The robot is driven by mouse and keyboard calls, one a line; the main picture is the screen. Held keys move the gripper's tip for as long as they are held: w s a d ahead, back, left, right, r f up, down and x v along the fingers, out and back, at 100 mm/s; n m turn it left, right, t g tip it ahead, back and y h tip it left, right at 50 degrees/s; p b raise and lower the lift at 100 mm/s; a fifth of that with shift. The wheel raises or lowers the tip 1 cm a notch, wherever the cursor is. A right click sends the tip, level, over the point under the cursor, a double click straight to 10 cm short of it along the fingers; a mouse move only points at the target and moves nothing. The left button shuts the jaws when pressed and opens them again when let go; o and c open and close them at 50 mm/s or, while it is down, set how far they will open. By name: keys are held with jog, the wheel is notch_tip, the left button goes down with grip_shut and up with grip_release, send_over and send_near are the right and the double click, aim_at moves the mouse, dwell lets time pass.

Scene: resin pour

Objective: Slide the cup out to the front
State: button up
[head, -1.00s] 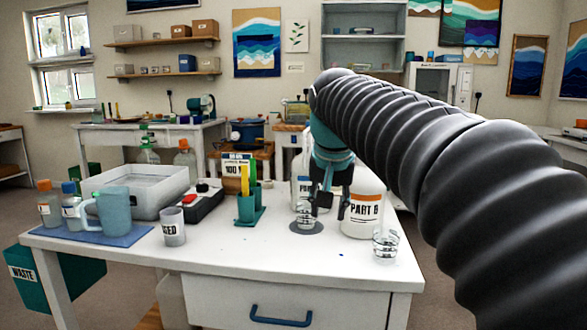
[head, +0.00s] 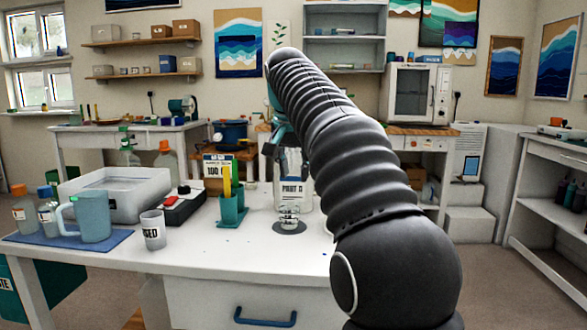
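A small clear cup (head: 289,214) with dark markings stands upright on a round grey pad (head: 292,228) near the middle of the white table (head: 225,262). A white PART bottle (head: 294,190) stands right behind it. My gripper (head: 275,155) is above and behind the cup, apart from it, at about the height of the bottle's top. It is small and partly covered by my arm, so I cannot tell whether its fingers are open or shut. My arm hides the table to the right of the bottle.
A teal holder (head: 232,211) with a yellow tool stands left of the cup. The table in front of the pad is clear.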

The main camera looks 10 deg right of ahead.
aim_at(297, 218)
jog(key=b+x, duration=0.2)
jog(key=x, duration=1.1)
jog(key=shift+w+d+f+b, duration=0.1)
jog(key=shift+w+f+b, duration=0.15)
jog(key=shift+b, duration=0.1)
grip_shut()
